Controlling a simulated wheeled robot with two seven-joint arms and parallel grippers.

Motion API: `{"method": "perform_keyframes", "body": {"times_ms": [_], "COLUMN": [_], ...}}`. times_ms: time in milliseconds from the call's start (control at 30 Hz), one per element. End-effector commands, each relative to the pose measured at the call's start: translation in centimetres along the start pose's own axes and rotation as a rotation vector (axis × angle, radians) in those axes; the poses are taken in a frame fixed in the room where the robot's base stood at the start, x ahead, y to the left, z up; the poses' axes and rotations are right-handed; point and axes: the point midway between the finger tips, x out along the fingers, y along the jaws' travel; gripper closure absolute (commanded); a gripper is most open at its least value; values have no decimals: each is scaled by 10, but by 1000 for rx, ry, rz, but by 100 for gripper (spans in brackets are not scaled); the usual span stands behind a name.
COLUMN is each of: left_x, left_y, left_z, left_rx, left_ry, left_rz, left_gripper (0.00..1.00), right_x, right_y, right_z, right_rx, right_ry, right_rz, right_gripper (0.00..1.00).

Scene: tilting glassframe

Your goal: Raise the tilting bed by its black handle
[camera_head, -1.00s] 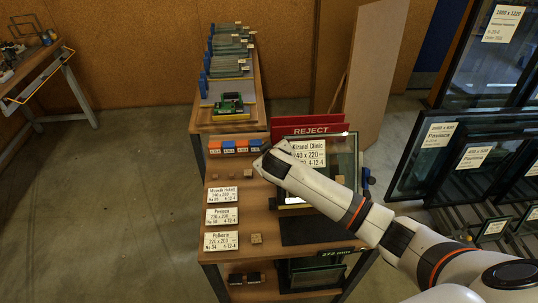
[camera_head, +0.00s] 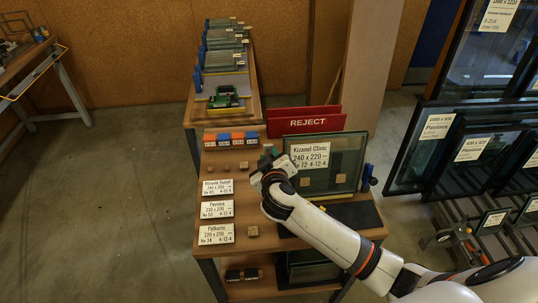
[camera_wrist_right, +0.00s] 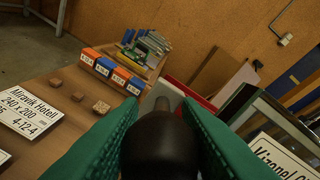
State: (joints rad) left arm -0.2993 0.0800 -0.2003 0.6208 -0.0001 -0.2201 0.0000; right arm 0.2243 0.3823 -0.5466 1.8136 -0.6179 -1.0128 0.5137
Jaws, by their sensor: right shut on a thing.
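My right gripper (camera_head: 268,174) is at the left edge of the glass frame on the wooden table. In the right wrist view, its green fingers are shut on a black handle (camera_wrist_right: 160,147) with a rounded knob, one finger on each side. In the head view the handle is hidden by the gripper. A glass pane (camera_head: 345,150) with a white label reading Kizanel Clinic (camera_head: 309,156) stands leaning back beside the gripper. I cannot tell the bed apart from the pane and the table, nor its exact tilt. My left gripper is not in view.
A red REJECT sign (camera_head: 307,122) stands behind the pane. Orange and blue blocks (camera_head: 237,138), small wooden blocks (camera_head: 253,230) and white label cards (camera_head: 216,209) lie on the left of the table. Racked glass (camera_head: 440,150) stands at the right. The floor at left is clear.

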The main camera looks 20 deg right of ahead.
Motion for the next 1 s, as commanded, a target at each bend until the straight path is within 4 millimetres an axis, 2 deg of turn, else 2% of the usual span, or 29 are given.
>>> {"method": "perform_keyframes", "body": {"times_ms": [700, 733, 833, 1000], "left_x": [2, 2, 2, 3], "left_y": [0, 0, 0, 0], "left_z": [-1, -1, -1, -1], "left_rx": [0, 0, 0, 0], "left_ry": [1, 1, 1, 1], "left_rz": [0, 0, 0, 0], "left_gripper": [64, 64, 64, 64], "right_x": [-7, -7, -6, -6], "right_y": [1, 1, 1, 1], "right_z": [-2, -2, -2, -2], "right_rx": [0, 0, 0, 0], "right_ry": [2, 2, 2, 2], "right_rz": [0, 0, 0, 0], "right_gripper": [100, 66, 50, 48]}}
